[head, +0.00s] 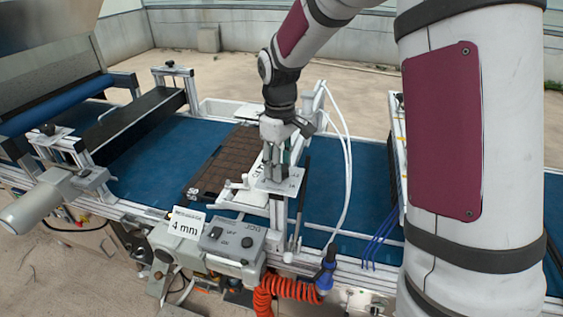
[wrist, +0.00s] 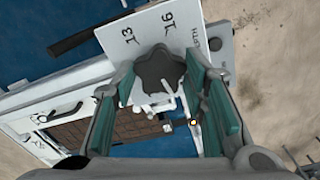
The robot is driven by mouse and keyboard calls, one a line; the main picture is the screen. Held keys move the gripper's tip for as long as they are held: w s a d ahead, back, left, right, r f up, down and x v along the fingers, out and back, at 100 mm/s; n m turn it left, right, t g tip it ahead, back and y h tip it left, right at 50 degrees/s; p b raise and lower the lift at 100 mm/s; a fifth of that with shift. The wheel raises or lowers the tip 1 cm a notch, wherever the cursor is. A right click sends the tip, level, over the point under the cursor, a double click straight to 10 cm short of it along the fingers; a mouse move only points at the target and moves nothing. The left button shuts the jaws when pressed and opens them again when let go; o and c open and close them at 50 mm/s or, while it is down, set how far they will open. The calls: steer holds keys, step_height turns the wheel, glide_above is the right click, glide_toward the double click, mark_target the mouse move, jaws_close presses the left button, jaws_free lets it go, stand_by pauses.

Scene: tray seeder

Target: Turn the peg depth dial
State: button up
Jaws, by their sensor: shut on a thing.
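The peg depth dial is a dark, lobed knob (wrist: 160,72) with a pale pointer line, in the middle of the wrist view. It sits on a light plate (wrist: 135,35) marked 13, 16 and part of the word DEPTH. In the head view my gripper (head: 274,172) points down onto the plate (head: 290,184) above the seeder. There the fingers hide most of the knob. The pointer's exact reading is unclear.
A brown seed tray (head: 228,165) lies on the blue belt (head: 165,160) beside the dial's frame. A "4 mm" card (head: 185,223) and a grey control box (head: 232,237) are at the front. White hoses (head: 346,150) run close right of my gripper. An orange coiled hose (head: 285,286) hangs below.

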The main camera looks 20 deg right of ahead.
steer(key=shift+n+p, duration=0.55)
steer(key=shift+n, duration=1.35)
steer(key=o, duration=1.2)
steer(key=shift+r, duration=0.1)
step_height(320, 180, up, 12)
steer(key=shift+f, duration=0.1)
steer(key=shift+s, duration=0.1)
steer(key=s+r+m+t, duration=0.3)
steer(key=s+r+m, duration=0.3)
steer(key=s, duration=0.6)
steer(key=s+m+t, duration=0.1)
steer(key=s, duration=0.3)
steer(key=s+f+m, duration=0.1)
steer(key=s+m, duration=0.1)
steer(key=s, duration=0.2)
steer(key=s+m+t+b, duration=0.1)
steer(key=s, duration=0.4)
steer(key=shift+a+f+m+t, duration=0.2)
steer(key=shift+m+t, duration=0.1)
steer(key=shift+m, duration=0.1)
